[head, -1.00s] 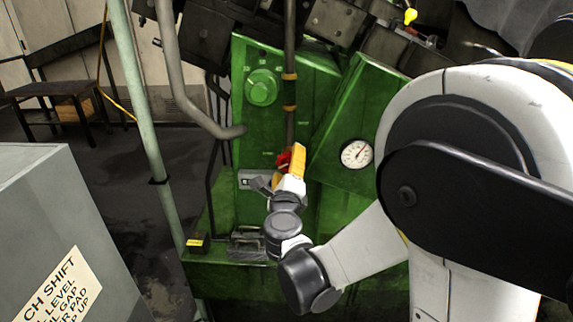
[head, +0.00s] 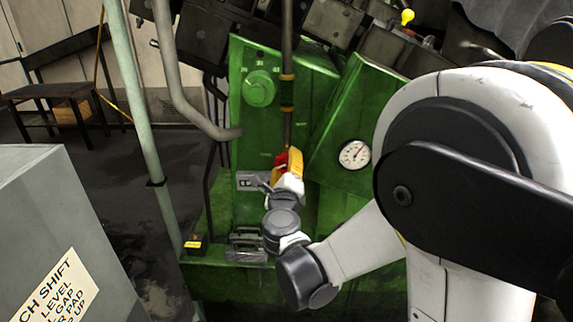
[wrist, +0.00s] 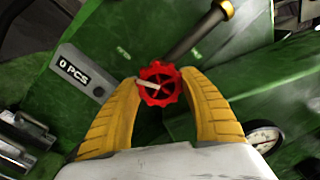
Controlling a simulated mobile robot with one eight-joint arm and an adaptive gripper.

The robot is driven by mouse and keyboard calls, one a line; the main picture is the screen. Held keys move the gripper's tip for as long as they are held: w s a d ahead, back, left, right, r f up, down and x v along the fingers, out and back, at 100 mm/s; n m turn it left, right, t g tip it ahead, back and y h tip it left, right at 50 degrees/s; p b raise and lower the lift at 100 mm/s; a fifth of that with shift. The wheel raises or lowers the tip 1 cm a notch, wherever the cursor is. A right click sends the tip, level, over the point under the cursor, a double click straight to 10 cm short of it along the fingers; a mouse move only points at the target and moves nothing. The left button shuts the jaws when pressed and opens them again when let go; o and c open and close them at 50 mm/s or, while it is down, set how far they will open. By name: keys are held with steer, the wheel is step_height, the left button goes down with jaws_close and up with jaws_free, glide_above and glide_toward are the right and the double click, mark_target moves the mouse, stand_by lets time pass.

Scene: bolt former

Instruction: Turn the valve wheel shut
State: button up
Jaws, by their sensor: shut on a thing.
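The valve wheel (wrist: 160,85) is small, red and scalloped, with spokes and a pale bar running from its hub to the left. In the wrist view it sits between the tips of the yellow fingers of my gripper (wrist: 160,82), which is shut on its rim from both sides. In the head view the wheel (head: 281,161) shows only as a bit of red beside the yellow fingers of my gripper (head: 290,162). My wrist and fingers hide most of it there.
The green machine (head: 250,135) carries a round green knob (head: 259,88) and a white dial gauge (head: 354,154). A pipe (head: 287,55) rises above the wheel. A grey cabinet (head: 60,215) stands at the left.

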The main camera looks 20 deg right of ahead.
steer(key=shift+m+b, duration=0.35)
steer(key=shift+m, duration=2.25)
steer(key=o, duration=1.2)
